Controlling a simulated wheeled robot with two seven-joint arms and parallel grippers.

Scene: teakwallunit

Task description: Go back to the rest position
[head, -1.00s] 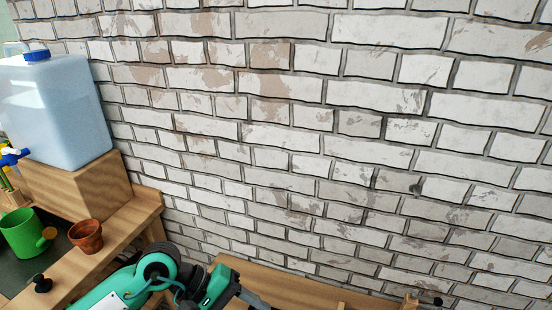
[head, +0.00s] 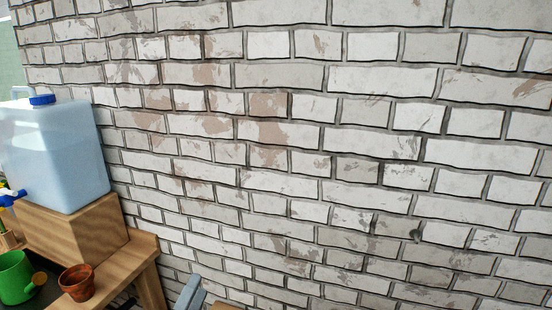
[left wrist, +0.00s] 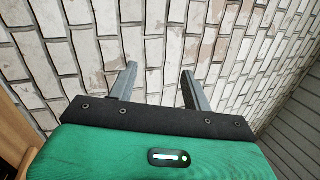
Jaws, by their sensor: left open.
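My left gripper shows in the head view only as a grey finger (head: 190,293) at the bottom edge, in front of the brick wall. In the left wrist view, my left gripper (left wrist: 157,88) has its two grey fingers apart with nothing between them. Only white brick wall shows behind the fingers. My right gripper is not in either view.
A whitewashed brick wall (head: 330,150) fills most of the head view. At left, a water container (head: 50,150) with a blue cap stands on a wooden block (head: 75,232). A green watering can (head: 16,278) and a terracotta pot (head: 77,283) stand on a wooden bench (head: 140,262).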

